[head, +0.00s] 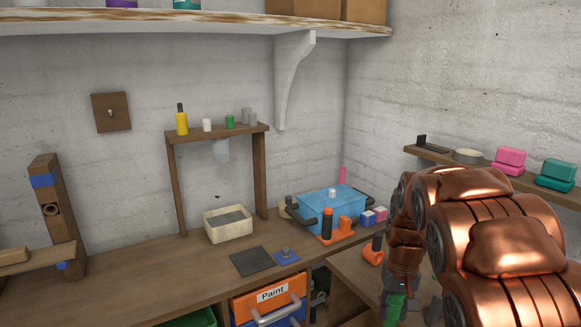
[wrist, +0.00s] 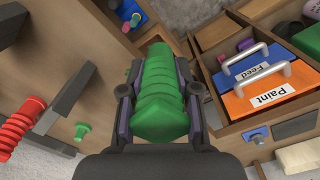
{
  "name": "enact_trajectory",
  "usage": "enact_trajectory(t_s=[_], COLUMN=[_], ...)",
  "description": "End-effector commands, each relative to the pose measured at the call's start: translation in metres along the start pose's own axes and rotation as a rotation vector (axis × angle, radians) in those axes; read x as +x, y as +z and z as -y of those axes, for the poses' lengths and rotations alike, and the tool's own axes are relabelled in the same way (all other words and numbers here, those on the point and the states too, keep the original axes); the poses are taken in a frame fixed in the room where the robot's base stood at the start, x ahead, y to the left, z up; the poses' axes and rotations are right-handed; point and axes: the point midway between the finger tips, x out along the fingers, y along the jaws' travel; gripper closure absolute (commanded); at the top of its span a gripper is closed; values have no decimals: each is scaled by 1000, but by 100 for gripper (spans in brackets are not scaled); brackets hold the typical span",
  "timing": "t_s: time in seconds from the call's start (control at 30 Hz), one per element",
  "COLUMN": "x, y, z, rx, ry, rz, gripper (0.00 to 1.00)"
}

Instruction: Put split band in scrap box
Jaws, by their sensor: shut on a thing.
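My gripper (wrist: 160,75) is shut on a green ribbed piece (wrist: 160,95), with one finger on each side of it. In the head view my gripper (head: 393,290) is low at the right, with part of the green piece (head: 395,308) showing below it. I cannot tell whether the green piece is the split band, and no split in it is clear. No box is marked as scrap. A cream open box (head: 228,224) stands on the bench, and the rim of a green container (head: 190,318) shows at the bottom edge.
An orange drawer labelled Paint (head: 268,296) is under the bench (head: 150,270), left of my gripper. A blue bin (head: 330,205) and an orange tool stand (head: 328,225) are on the bench. A red ribbed piece (wrist: 20,125) is left in the wrist view, near a green peg (wrist: 82,131).

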Motion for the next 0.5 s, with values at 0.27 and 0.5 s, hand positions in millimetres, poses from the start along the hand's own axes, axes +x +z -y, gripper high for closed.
enact_trajectory(t_s=[0.27, 0.5], x=[61, 81], y=[-30, -44], z=[42, 56], rx=[-63, -84], ry=[-1, -1], rz=[7, 0], gripper=[100, 100])
